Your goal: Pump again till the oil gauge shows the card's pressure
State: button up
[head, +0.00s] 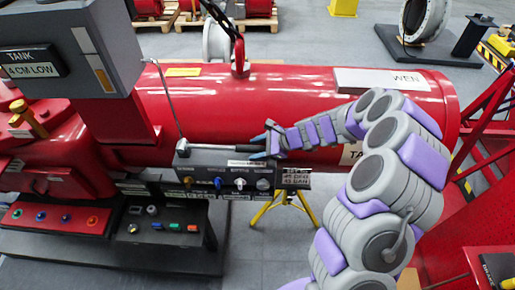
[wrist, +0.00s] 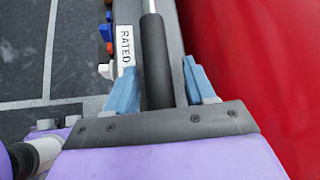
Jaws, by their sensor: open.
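A pump handle with a black grip (head: 249,148) and a bare metal rod lies nearly level above a grey manifold box (head: 225,172). My gripper (head: 267,141) is open at the right end of this grip. In the wrist view, the black grip (wrist: 155,60) runs between the two blue fingers of my gripper (wrist: 160,72), with a gap to the right finger; contact on the left cannot be told. A small card (head: 296,178) hangs at the box's right end; its text is too small to read surely. I cannot make out an oil gauge reading.
A large red cylinder (head: 290,105) lies close behind the box. A thin upright rod (head: 166,100) stands left of the handle. Coloured knobs (head: 218,183) line the box front, above a button console (head: 165,228). A yellow tripod (head: 283,207) stands below.

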jog(key=p+v, duration=0.2)
jog(key=v, duration=1.5)
jog(key=shift+d, duration=0.3)
jog(key=shift+a, duration=0.1)
jog(key=s+a+r+n+g+h+b, duration=0.1)
jog(key=s+a+r+n+g+h, duration=0.1)
jog(key=s+a+n, duration=0.45)
jog(key=s+a+r+n+g+h+b, duration=0.1)
jog(key=s+r+n+g, duration=0.15)
jog(key=s, duration=0.75)
jog(key=s+d+f+n+h+b, duration=0.1)
jog(key=s+d+n+h, duration=0.2)
jog(key=s, duration=0.7)
jog(key=s+d+f+n+h+b, duration=0.1)
jog(key=s+d+n+h, duration=0.3)
jog(key=s, duration=0.5)
jog(key=shift+s+d+n+b, duration=0.35)
jog(key=shift+d+n+b, duration=0.15)
jog(key=shift+d, duration=0.1)
jog(key=shift+a+f, duration=0.1)
jog(key=shift+f, duration=0.05)
